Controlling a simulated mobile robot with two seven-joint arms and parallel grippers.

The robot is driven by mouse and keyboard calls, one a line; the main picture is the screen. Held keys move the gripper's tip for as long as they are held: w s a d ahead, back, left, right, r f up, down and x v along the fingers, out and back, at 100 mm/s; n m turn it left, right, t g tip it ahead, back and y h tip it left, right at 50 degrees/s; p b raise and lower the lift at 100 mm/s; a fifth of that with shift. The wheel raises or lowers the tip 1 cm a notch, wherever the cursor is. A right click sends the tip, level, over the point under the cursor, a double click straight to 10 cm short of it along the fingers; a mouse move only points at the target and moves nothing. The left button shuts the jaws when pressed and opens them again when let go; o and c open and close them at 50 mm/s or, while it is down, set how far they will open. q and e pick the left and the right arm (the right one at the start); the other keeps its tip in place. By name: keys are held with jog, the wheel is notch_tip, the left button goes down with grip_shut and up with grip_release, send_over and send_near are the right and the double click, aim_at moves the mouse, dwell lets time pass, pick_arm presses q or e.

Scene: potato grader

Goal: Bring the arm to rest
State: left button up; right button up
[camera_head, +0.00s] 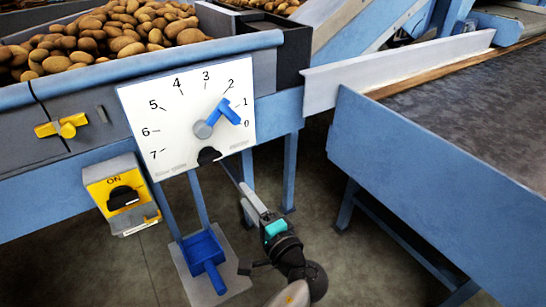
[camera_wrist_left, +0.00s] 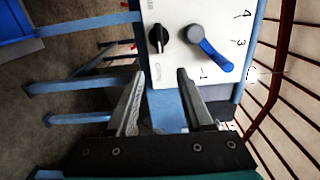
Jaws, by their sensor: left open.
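My left gripper (camera_head: 247,193) is below and in front of the white dial panel (camera_head: 150,105) in the head view, with its arm coming up from the bottom. In the left wrist view the left gripper (camera_wrist_left: 160,73) has its two fingers apart, with nothing between them. The blue lever (camera_head: 228,111) on its grey hub points to the upper right, near the 1 and 2 marks. The lever (camera_wrist_left: 215,54) and a black knob (camera_wrist_left: 158,36) on the panel lie beyond the fingertips, apart from them. My right gripper is not in view.
A bin of potatoes (camera_head: 110,33) fills the upper left. A yellow switch box (camera_head: 121,192) marked ON hangs left of the panel. Blue legs (camera_head: 290,170) stand behind my arm. A blue-sided conveyor (camera_head: 430,160) is at right. Floor shows between them.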

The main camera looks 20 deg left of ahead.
pick_arm(q)
jog(key=s+f+m+g+h+p, duration=0.1)
jog(key=s+f+g+h+p, duration=0.3)
jog(key=f, duration=1)
jog(key=s+f+m+g+h+b, duration=0.1)
jog(key=s+f+h, duration=0.55)
jog(key=f, duration=0.75)
jog(key=s+a+f+n+g+h+p, duration=0.1)
jog(key=s+f+n, duration=0.3)
jog(key=s, duration=0.7)
jog(key=s+a+f+n+g+h+p, duration=0.1)
jog(key=s+a+f+n+g+p, duration=0.1)
jog(key=s, duration=0.9)
notch_tip(320, 180, down, 3)
jog(key=shift+s+a+f+n+g+h, duration=0.1)
jog(key=shift+s+a+n+g+h, duration=0.4)
jog(key=shift+a+n, duration=0.5)
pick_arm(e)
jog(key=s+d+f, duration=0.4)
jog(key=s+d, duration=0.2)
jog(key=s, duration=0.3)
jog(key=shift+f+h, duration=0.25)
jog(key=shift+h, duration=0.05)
